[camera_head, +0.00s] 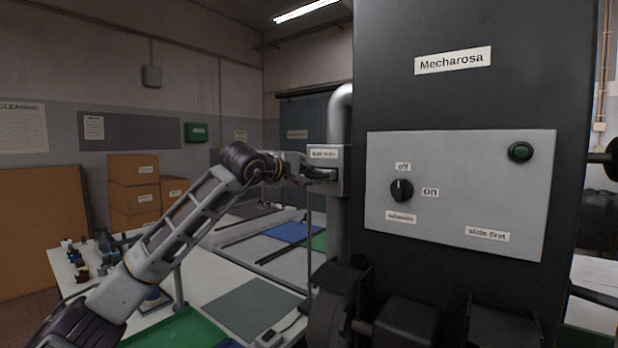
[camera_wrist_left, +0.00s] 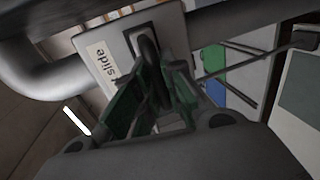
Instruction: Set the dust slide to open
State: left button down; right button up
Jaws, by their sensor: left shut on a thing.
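The dust slide (camera_head: 324,154) is a light plate with a small label, set on the grey vertical duct beside the dark machine. In the left wrist view its plate (camera_wrist_left: 112,73) carries a label reading "slide", and a dark handle (camera_wrist_left: 149,52) stands out from a slot in it. My left gripper (camera_head: 328,174) is at the plate's lower part. In the left wrist view the gripper's green-lined fingers (camera_wrist_left: 160,92) lie on both sides of the handle and are shut on it. The fingers hide part of the handle. My right gripper is not in view.
The dark machine (camera_head: 470,95) labelled "Mecharosa" fills the right, with a grey panel (camera_head: 460,185) bearing a rotary knob (camera_head: 401,190) and a green button (camera_head: 520,152). A white workbench (camera_head: 218,290) and cardboard boxes (camera_head: 134,170) are at the left.

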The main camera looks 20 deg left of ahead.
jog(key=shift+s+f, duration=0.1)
pick_arm(q)
jog(key=f+b+v, duration=0.1)
jog(key=b+v, duration=0.2)
jog(key=v, duration=0.4)
jog(key=shift+f+b, duration=0.4)
jog(key=c, duration=1.8)
grip_release()
jog(key=shift+s, duration=0.15)
jog(key=shift+c, duration=0.2)
jog(key=shift+o, duration=1.1)
jog(key=shift+s, duration=0.1)
jog(key=shift+o, duration=0.7)
jog(key=shift+s+a+r, duration=0.1)
jog(key=shift+s+a, duration=0.05)
jog(key=v, duration=1.2)
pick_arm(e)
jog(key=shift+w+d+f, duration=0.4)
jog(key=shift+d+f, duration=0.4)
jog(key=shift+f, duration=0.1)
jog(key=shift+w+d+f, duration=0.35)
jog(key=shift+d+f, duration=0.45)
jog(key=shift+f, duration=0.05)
